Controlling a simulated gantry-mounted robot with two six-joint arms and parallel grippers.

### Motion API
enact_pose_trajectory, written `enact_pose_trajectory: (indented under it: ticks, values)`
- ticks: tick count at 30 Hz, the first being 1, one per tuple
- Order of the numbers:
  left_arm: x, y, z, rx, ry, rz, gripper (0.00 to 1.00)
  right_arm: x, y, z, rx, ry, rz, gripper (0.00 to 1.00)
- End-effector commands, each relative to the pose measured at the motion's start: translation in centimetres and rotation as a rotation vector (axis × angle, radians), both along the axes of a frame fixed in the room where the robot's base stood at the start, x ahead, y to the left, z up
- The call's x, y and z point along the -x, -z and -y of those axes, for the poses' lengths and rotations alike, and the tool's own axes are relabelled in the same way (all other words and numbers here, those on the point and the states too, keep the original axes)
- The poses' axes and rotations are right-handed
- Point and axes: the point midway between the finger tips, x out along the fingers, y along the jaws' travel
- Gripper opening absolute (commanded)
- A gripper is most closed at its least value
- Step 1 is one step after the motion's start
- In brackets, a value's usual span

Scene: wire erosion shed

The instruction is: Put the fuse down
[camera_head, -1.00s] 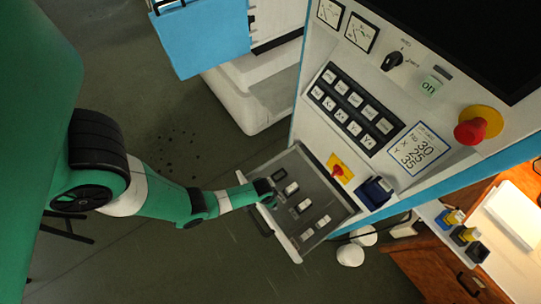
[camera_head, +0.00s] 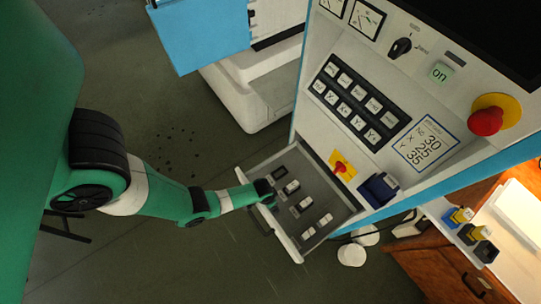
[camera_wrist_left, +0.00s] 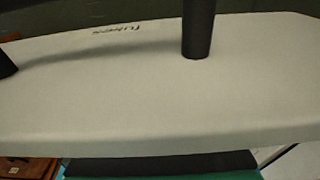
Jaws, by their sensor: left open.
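Small pale fuse-like pieces lie in the open grey drawer (camera_head: 330,197) in the head view. One pale piece (camera_head: 291,187) is close to my left gripper, and another (camera_head: 326,219) is farther right. I cannot tell which is the task's fuse. My left gripper (camera_head: 265,193) is open at the drawer's left edge. Its fingertips are small and dark there, and I see no fuse between them. The left wrist view shows the drawer's white front panel (camera_wrist_left: 130,105) close up, with dark posts that look like its handle (camera_wrist_left: 198,30). My right gripper is not in view.
The control panel rises behind the drawer, with a button block (camera_head: 353,103) and a red stop knob (camera_head: 486,121). A blue box (camera_head: 379,189) sits beside the drawer. A wooden cabinet (camera_head: 440,265) stands at right. The floor in front is clear.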

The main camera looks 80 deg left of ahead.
Motion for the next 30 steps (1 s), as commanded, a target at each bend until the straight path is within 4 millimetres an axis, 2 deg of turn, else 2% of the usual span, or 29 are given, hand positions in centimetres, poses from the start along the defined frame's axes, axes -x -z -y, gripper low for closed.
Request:
enact_pose_trajectory:
  ticks: [5, 12, 18, 23, 30]
  values:
    - [0.2, -2.3, 0.1, 0.000, 0.000, 0.000, 0.99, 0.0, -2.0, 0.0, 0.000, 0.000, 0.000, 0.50]
    - [0.9, -7.9, 0.4, 0.000, 0.000, -0.001, 0.99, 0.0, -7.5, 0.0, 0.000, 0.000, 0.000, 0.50]
    - [1.4, -11.3, 0.7, 0.000, 0.001, 0.000, 0.99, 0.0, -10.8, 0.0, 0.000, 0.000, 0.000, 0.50]
    - [1.6, -12.2, 0.8, 0.000, 0.001, 0.000, 0.99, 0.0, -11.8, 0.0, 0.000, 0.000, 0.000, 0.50]
    - [1.6, -12.1, 0.8, 0.000, 0.000, 0.000, 0.99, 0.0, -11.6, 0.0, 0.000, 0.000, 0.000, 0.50]
